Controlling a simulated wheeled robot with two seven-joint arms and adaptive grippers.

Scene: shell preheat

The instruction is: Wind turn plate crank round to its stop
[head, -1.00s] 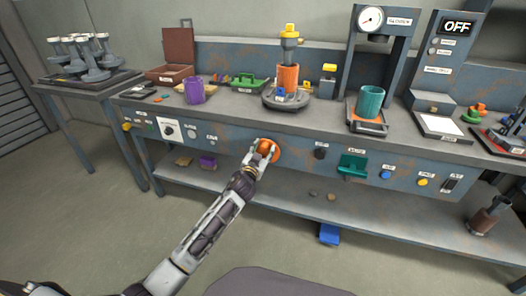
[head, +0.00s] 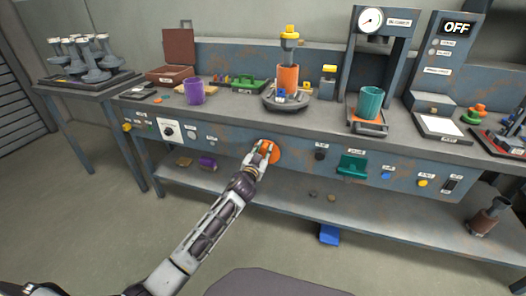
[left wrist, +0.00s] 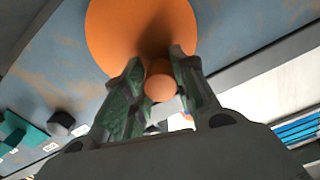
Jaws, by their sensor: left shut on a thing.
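The turn plate crank is an orange disc (head: 274,150) with a knob on the front face of the workbench. It also fills the top of the left wrist view (left wrist: 120,30), where its round orange knob (left wrist: 160,86) sits between my fingers. My left gripper (head: 265,148) is shut on that knob; in the left wrist view its two green-padded fingers (left wrist: 158,85) flank it. Above on the bench is a round dark turn plate (head: 287,101) bearing an orange cylinder (head: 288,77) with a yellow top. My right gripper is not in view.
A teal cup (head: 370,102) stands under a gauge press right of the turn plate.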

